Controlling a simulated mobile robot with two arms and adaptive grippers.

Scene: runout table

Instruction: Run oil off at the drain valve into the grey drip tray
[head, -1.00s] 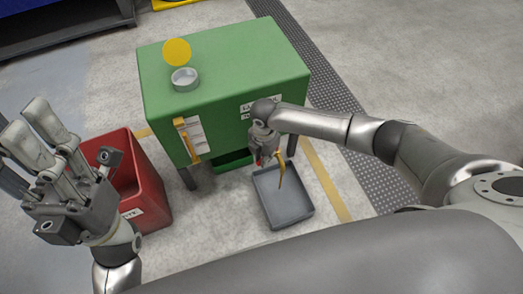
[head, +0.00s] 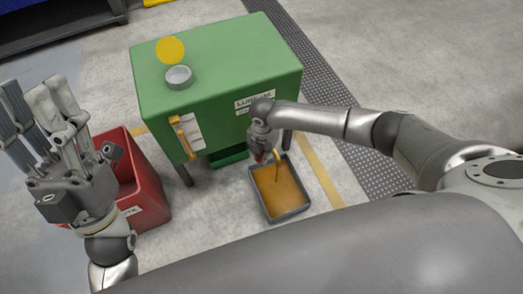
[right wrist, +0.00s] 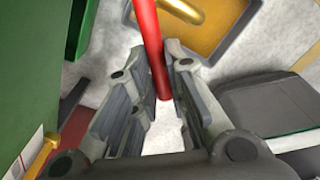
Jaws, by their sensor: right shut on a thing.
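The green oil cabinet (head: 215,70) has a drain valve low on its front. My right gripper (head: 262,155) is shut on the valve's red lever, which shows between its fingers in the right wrist view (right wrist: 149,40). A brass spout (right wrist: 182,8) sits above the grey drip tray (head: 291,214). A thin amber stream (head: 276,168) falls into the tray. Amber oil (head: 283,192) covers the tray's floor inside the grey rim. My left gripper (head: 36,105) is open and empty at the left, above a red bin.
The red bin (head: 150,190) stands left of the cabinet. A yellow disc (head: 170,50) and a grey round filler neck (head: 178,76) are on the cabinet top. A yellow-edged gauge (head: 183,138) is on its front. The floor right of the tray is clear.

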